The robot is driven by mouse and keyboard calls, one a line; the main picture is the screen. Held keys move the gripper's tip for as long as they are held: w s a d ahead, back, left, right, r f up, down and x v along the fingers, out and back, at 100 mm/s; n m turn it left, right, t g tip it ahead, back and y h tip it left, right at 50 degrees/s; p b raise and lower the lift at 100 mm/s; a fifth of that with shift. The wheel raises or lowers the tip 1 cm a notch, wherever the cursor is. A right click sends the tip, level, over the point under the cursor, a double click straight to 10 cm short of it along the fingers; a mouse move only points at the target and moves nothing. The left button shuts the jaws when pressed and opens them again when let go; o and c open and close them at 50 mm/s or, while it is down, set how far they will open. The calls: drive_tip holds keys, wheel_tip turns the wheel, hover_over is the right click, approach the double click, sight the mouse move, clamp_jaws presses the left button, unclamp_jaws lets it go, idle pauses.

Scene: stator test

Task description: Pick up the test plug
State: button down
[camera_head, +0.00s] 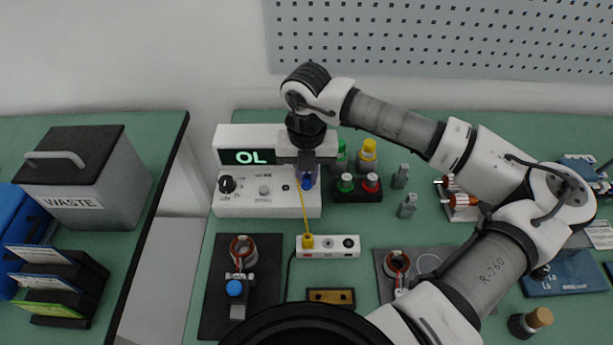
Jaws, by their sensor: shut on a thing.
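My gripper (308,172) points down in front of the white tester box (263,208), at its right end. It is shut on a small blue plug (308,183), which shows just below the fingers; the fingers hide its upper part. I cannot tell whether the plug touches the box. A yellow plug (307,241) stands upright in the left part of a white socket strip (343,252). A thin yellow lead (301,208) runs from it up towards my gripper, where its end is hidden.
The tester's display (250,157) reads "OL". Green and red knobs on a black block (357,195) stand just right of my gripper. Copper-ringed parts sit on a dark plate (215,290) and a grey plate (425,262). A waste bin (115,200) stands on the left table.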

sight(306, 175)
wheel_tip(306, 175, up, 19)
drive_tip(key=b, duration=0.3)
idle(0.6)
drive_tip(key=s+d+b, duration=0.2)
drive_tip(key=s+d, duration=0.2)
drive_tip(key=s, duration=0.8)
drive_tip(key=shift+s+b, duration=0.3)
drive_tip(key=shift+b, duration=0.1)
drive_tip(key=shift+w+d+r, duration=0.1)
